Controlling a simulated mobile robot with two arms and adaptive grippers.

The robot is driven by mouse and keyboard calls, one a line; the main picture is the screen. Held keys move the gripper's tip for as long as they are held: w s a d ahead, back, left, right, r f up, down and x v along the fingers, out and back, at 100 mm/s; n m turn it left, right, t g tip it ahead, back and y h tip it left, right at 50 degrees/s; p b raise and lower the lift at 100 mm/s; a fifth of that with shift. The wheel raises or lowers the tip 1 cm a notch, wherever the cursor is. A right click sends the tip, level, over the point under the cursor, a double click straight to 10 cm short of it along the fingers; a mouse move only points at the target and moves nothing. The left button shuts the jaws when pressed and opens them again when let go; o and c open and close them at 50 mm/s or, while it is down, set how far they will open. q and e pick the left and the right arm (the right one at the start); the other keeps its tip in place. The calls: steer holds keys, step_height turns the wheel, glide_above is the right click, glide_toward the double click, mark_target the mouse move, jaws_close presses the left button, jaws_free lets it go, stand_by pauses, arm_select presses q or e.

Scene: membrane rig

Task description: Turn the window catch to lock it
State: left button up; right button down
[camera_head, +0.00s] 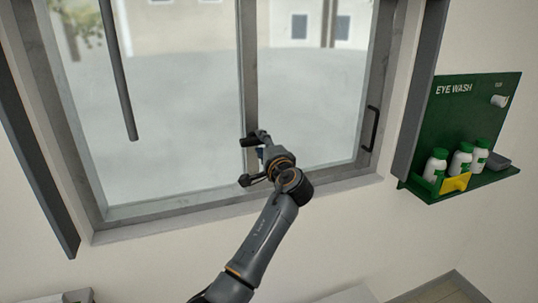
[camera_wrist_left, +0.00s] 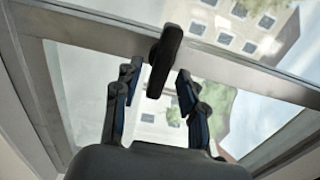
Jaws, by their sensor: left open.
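The window catch (camera_wrist_left: 166,58) is a dark lever on the grey window bar, seen close up in the wrist view. Its lower end hangs between my fingertips, with a gap on each side. My left gripper (camera_head: 251,161) is at the window's middle upright in the head view, its fingers apart. The left gripper (camera_wrist_left: 157,84) also shows in the wrist view, open and holding nothing. In the head view the catch is hard to tell from the dark fingers. My right gripper is not in view.
A black pull handle (camera_head: 372,128) is on the window's right side. A dark rod (camera_head: 119,75) hangs in front of the left pane. A green eye wash board (camera_head: 470,105) with white bottles (camera_head: 461,160) is on the wall to the right. The sill (camera_head: 165,216) is bare.

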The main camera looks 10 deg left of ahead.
arm_select(q)
steer(key=v, duration=0.9)
steer(key=shift+s, duration=0.25)
step_height(320, 180, down, 17)
steer(key=w+m+g+h+b, duration=0.1)
steer(key=h, duration=0.2)
steer(key=s+f+g+h+b, duration=0.15)
steer(key=s+f, duration=0.25)
steer(key=f, duration=0.8)
steer(key=s+f+g+h, duration=0.2)
steer(key=s+f, duration=0.2)
steer(key=f, duration=0.8)
steer(key=s+f+g+h+b, duration=0.15)
steer(key=s+f, duration=0.35)
steer(key=f, duration=0.7)
steer(key=s+f+n+g, duration=0.3)
steer(key=s+f, duration=1)
steer(key=f, duration=0.1)
steer(key=s+a+f+n+g+b, duration=0.1)
steer(key=s+f, duration=0.4)
steer(key=s, duration=0.7)
steer(key=s+a+f+n+g+h+b, duration=0.1)
steer(key=s+a+f+n+g, duration=0.1)
steer(key=s, duration=1)
steer(key=s+a+f+n+g+h+b, duration=0.1)
steer(key=s+a+f+n, duration=0.3)
steer(key=s+f, duration=0.4)
steer(key=s+a+g, duration=0.1)
steer(key=s, duration=0.3)
steer(key=shift+f, duration=0.3)
